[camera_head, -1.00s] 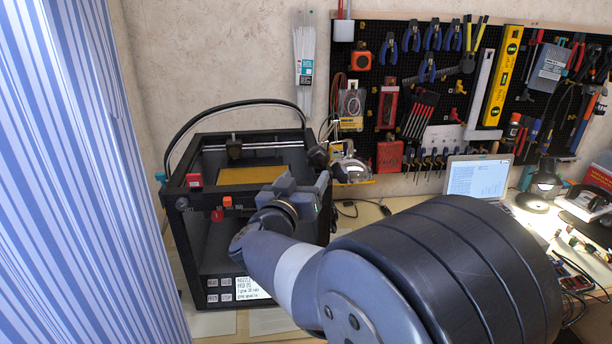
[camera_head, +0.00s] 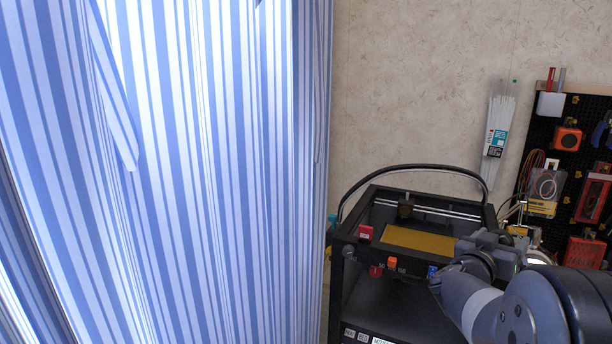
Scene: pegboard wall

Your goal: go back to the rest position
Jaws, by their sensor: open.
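My gripper (camera_head: 494,246) shows at the lower right, at the end of my grey arm, in front of the right side of the black 3D printer (camera_head: 345,290). It is open, and I see nothing held in it. Its fingertips are hard to make out against the dark printer. My arm hides part of the printer's right side.
A blue and white striped curtain (camera_head: 200,170) fills the left half. The printer has a yellow plate (camera_head: 430,241) and red and orange parts on its front. A pegboard (camera_head: 565,170) with tools hangs at the right.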

